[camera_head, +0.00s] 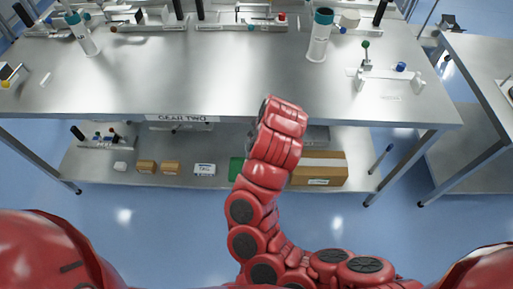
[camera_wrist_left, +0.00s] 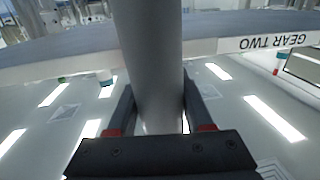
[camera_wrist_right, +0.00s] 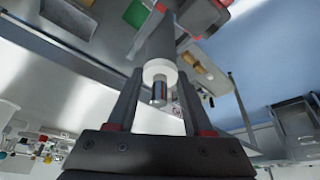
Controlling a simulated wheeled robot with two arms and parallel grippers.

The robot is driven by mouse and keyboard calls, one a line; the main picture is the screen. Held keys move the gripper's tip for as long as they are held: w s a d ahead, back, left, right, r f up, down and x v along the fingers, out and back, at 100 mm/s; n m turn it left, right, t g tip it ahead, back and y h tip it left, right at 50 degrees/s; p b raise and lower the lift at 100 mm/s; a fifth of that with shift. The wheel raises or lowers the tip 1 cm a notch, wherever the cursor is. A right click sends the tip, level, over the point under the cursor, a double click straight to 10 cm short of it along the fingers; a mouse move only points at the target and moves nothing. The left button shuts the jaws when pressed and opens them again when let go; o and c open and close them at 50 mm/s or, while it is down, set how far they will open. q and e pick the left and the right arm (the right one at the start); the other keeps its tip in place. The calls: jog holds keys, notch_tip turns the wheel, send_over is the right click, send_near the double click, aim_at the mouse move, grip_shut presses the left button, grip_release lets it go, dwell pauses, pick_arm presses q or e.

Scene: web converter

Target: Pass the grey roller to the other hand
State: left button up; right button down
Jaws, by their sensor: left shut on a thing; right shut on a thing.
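The grey roller (camera_wrist_left: 155,55) stands lengthwise between the fingers of my left gripper (camera_wrist_left: 158,118), which is shut on it. In the right wrist view the roller's grey body (camera_wrist_right: 160,42) ends in a white collar and a short metal shaft (camera_wrist_right: 159,92). My right gripper (camera_wrist_right: 158,108) is shut on the roller near this end. The dark and red parts of my other gripper (camera_wrist_right: 200,14) show at the roller's far part. In the head view my red arm covers the roller and both grippers.
A steel workbench (camera_head: 190,85) lies ahead, with a "GEAR TWO" label (camera_head: 182,118) on its front edge. Bottles (camera_head: 318,40) and fixtures stand along its back. The lower shelf (camera_head: 215,182) holds small boxes and a large cardboard box (camera_head: 325,168). A side table (camera_head: 485,75) stands right.

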jog(key=shift+c, duration=1.1)
grip_release()
jog(key=shift+s+a, duration=0.1)
jog(key=shift+a, duration=0.3)
jog(key=shift+d, duration=0.1)
